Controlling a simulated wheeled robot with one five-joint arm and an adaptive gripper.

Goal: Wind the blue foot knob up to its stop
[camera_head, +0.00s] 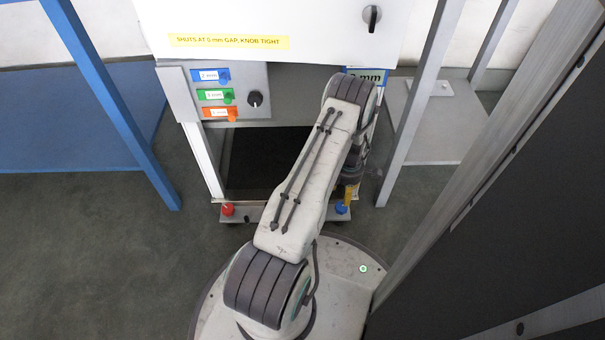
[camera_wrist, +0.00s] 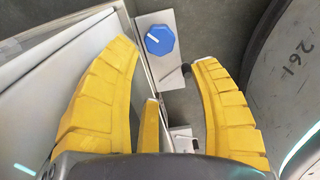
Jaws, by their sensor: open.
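The blue foot knob (camera_head: 342,208) is low at the front right foot of the dispenser frame in the head view, close by my gripper (camera_head: 348,192), which is mostly hidden behind my arm. In the wrist view the blue knob (camera_wrist: 160,40) is an octagon with a white pointer line, seated on a grey plate. My gripper (camera_wrist: 165,62) is open, with its yellow fingers spread to the left and right of the knob in the picture. The knob appears beyond the fingertips and nothing is held. Whether a finger touches it I cannot tell.
A red knob (camera_head: 228,209) sits at the front left foot. A panel (camera_head: 180,95) carries blue, green and orange tags and a black dial (camera_head: 255,99). A grey post (camera_head: 415,105) stands right of my arm.

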